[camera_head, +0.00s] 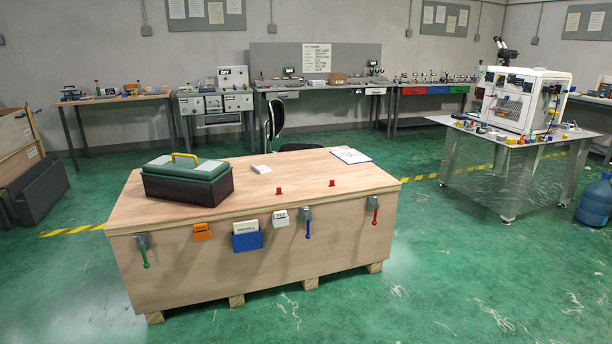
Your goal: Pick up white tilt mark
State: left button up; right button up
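A large wooden crate (270,205) stands in the middle of the room on pallet feet. A small flat white piece (261,169) lies on its top, right of the toolbox. A white box-like piece with dark lettering (280,217) is on the crate's front face, between a blue holder (247,241) with white cards and a blue-handled latch (307,222). I cannot tell which white piece is the tilt mark. Neither of my grippers is in view.
A green and black toolbox (187,180), two small red pieces (278,191) and a clipboard (351,156) are on the crate. An orange piece (202,232) is on its front. Green floor in front is clear. A table with a white machine (525,98) stands right.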

aim_at(282, 214)
jog(key=i+l+u, duration=0.1)
jog(key=i, duration=1.85)
